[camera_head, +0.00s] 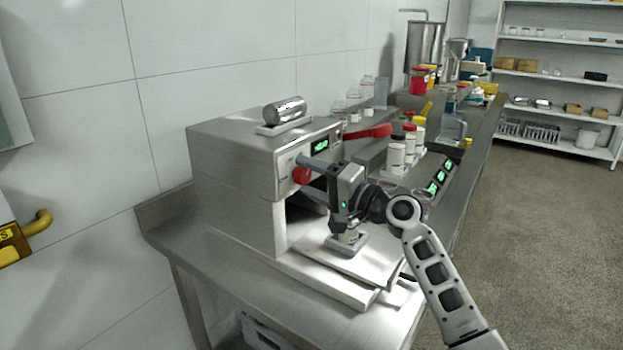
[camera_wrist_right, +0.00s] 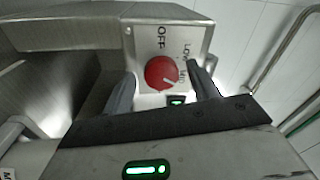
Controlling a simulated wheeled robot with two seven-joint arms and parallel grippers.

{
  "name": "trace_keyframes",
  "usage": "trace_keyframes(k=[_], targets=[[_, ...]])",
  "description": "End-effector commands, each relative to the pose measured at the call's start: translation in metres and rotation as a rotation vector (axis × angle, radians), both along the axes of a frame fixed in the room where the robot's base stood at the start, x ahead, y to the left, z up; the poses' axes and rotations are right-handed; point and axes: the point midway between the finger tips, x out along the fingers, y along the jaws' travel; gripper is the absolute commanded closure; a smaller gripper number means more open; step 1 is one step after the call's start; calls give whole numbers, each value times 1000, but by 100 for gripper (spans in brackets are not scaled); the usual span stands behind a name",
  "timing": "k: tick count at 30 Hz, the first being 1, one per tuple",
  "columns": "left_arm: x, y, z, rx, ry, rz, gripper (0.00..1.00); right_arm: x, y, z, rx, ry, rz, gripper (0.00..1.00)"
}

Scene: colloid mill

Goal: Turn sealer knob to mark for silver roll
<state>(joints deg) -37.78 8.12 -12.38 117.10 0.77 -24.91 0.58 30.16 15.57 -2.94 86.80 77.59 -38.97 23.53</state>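The sealer (camera_head: 236,165) is a steel box on the bench, with a red knob (camera_head: 301,175) on its front panel. The silver roll (camera_head: 285,110) lies in a holder on top of it. In the right wrist view the red knob (camera_wrist_right: 161,72) sits on a plate marked OFF, LOW and what looks like MID. A short pale line on the knob points to the lower right. My right gripper (camera_head: 311,176) is open, its fingers (camera_wrist_right: 162,88) on either side of the knob. I cannot tell if they touch it. One finger partly hides the marks. My left gripper is out of view.
A red lever (camera_head: 367,132) sticks out from the sealer's right side, close above my right gripper. A green display (camera_head: 320,145) is above the knob. White jars (camera_head: 397,157) and green-lit panels (camera_head: 438,178) stand farther along the bench. A yellow fitting (camera_head: 38,222) is at far left.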

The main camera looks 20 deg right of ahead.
Motion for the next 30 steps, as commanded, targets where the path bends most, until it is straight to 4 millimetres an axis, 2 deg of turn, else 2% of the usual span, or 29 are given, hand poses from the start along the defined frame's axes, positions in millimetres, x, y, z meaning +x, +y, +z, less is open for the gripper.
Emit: trace_keyframes(k=[5,8,21,24,30], targets=[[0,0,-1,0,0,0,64,-3,-3,0,-1,-2,-2,40],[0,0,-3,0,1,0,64,-12,-10,-2,-1,-3,-3,40],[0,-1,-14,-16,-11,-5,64,-94,-67,-12,-3,1,-1,40],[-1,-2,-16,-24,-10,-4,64,-109,-78,-12,-3,0,-1,40],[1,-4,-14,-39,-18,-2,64,-126,-91,-12,-1,2,-1,40]])
